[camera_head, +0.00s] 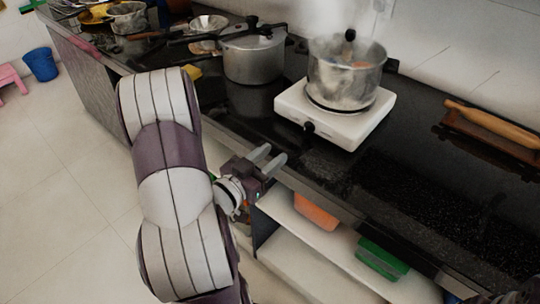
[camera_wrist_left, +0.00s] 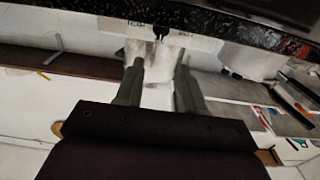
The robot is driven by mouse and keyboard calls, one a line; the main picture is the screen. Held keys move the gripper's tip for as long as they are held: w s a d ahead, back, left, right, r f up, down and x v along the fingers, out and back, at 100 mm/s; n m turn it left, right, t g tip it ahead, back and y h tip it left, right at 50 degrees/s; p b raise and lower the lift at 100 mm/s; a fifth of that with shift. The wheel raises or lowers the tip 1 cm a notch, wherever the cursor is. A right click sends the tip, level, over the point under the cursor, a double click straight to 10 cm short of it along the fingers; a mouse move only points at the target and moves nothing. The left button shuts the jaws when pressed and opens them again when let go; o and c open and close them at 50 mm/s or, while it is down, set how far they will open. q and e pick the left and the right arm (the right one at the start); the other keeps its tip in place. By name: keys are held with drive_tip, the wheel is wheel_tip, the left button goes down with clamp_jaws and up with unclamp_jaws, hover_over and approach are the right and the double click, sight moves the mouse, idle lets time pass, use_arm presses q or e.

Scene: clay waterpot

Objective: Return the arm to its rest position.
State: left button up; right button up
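My left arm comes up from the bottom of the head view, and its left gripper (camera_head: 268,160) is just in front of the black counter's front edge. Its two grey fingers stand apart with nothing between them; the left wrist view also shows the open gripper (camera_wrist_left: 160,78), with the dark counter edge above. A steaming glass pot (camera_head: 345,82) with a dark knob sits on a white hot plate (camera_head: 335,118), beyond and to the right of the gripper, apart from it. My right gripper cannot be made out; only a dark part shows at the bottom right corner.
A metal pressure cooker (camera_head: 253,56) stands on the black counter (camera_head: 240,110) left of the hot plate. A rolling pin (camera_head: 492,124) lies at the right. Orange (camera_head: 315,212) and green (camera_head: 382,258) containers sit on the shelf below. A blue bucket (camera_head: 40,64) stands on open floor at left.

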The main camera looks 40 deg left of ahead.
use_arm(q)
drive_tip(key=s+a+f+n+g+y, duration=0.2)
drive_tip(key=s+f+g, duration=0.2)
drive_tip(key=f+g, duration=0.25)
drive_tip(key=s+a+f+n+g+y, duration=0.1)
drive_tip(key=s+a+f+g, duration=0.2)
drive_tip(key=f+g, duration=0.35)
drive_tip(key=d+r+m+g+h, duration=0.1)
drive_tip(key=d+r+g, duration=0.15)
drive_tip(key=d, duration=0.75)
drive_tip(key=d+r+m+g+h, duration=0.1)
drive_tip(key=d+r+m, duration=0.15)
drive_tip(key=d, duration=0.65)
wheel_tip(320, 180, up, 23)
drive_tip(key=n+p, duration=0.1)
drive_tip(key=p, duration=2.1)
drive_tip(key=shift+s+a, duration=0.2)
drive_tip(key=shift+a, duration=0.15)
